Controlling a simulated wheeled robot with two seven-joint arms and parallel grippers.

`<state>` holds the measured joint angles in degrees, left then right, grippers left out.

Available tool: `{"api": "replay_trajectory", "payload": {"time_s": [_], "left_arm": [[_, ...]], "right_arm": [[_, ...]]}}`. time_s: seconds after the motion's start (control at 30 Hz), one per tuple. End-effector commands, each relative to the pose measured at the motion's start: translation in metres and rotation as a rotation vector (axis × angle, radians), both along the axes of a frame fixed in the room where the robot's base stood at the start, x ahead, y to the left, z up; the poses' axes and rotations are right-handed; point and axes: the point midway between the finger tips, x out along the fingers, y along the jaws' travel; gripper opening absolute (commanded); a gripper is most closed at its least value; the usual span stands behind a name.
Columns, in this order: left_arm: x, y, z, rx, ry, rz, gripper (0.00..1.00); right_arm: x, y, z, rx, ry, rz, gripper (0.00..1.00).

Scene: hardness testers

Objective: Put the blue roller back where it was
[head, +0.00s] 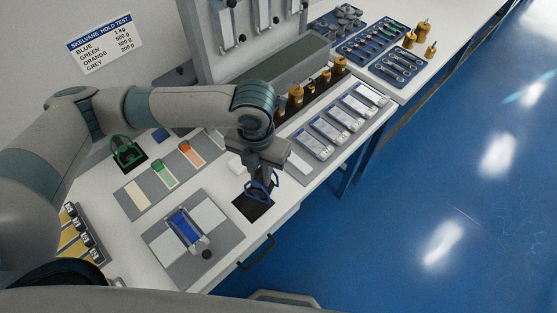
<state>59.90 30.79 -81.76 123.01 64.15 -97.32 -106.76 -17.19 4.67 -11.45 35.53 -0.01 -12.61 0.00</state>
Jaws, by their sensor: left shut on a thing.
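My left gripper (264,172) is shut on the blue roller (262,190), seen mostly as a blue frame below the fingers. The fingers and wrist hide part of it. The roller is over or on a black square pad (246,210) near the table's front edge; I cannot tell whether it touches the pad. My right gripper is not in view.
A green roller (124,155) stands on another black pad at the back left. A grey board (165,247) with a blue strip lies in front. Sample cards, several white-and-blue devices (328,130) and brass weights (296,95) stand around. A drawer handle (258,252) juts from the front.

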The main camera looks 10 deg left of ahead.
Motion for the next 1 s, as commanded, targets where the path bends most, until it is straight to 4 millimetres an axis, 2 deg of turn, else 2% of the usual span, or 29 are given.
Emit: {"api": "replay_trajectory", "payload": {"time_s": [0.1,0.27,0.73,1.0], "left_arm": [[-0.005,0.016,-0.006,-0.001,0.000,0.002,0.00],[-0.007,0.026,-0.014,-0.002,-0.001,0.001,0.00],[-0.008,0.028,-0.019,-0.001,-0.002,0.000,0.00],[-0.008,0.028,-0.044,-0.001,0.001,0.001,0.00]], "right_arm": [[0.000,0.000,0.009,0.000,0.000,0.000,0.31],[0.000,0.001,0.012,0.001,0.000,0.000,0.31],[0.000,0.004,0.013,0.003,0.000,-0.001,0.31],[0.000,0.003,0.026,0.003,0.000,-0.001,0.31]]}}
